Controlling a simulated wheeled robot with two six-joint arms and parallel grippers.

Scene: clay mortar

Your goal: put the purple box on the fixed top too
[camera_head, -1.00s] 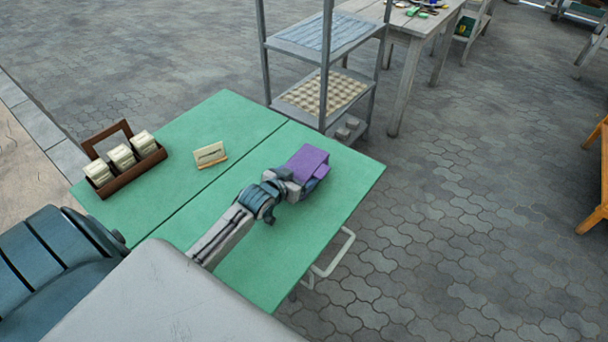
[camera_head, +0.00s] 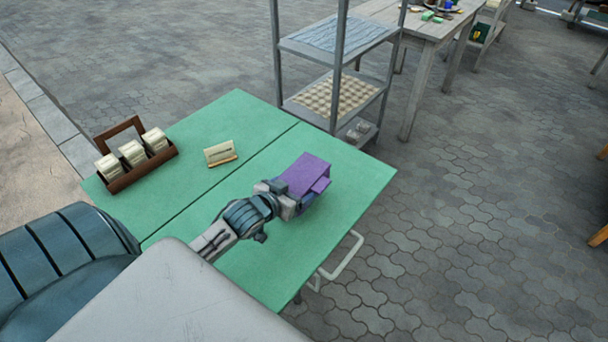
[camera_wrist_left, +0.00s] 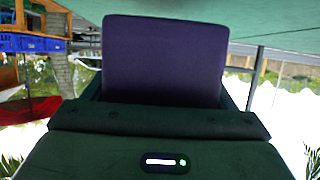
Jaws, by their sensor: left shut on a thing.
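The purple box (camera_head: 305,173) is in my left gripper (camera_head: 284,200), over the right-hand panel of the green table (camera_head: 345,205) in the head view. The jaws are shut on its near side. I cannot tell whether it touches the table. In the left wrist view the purple box (camera_wrist_left: 165,60) stands up beyond the dark gripper body, with green surface along the picture's top edge. A seam divides the tabletop into two panels; the left-hand panel (camera_head: 190,185) is the other one. Which panel is fixed is not clear. My right gripper is not in view.
A brown caddy (camera_head: 145,173) with several pale packets and a small cream sign (camera_head: 220,153) stand on the left-hand panel. A grey shelf rack (camera_head: 342,55) stands close behind the table. A white bar handle (camera_head: 342,262) juts from the right edge. The left-hand panel's near part is clear.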

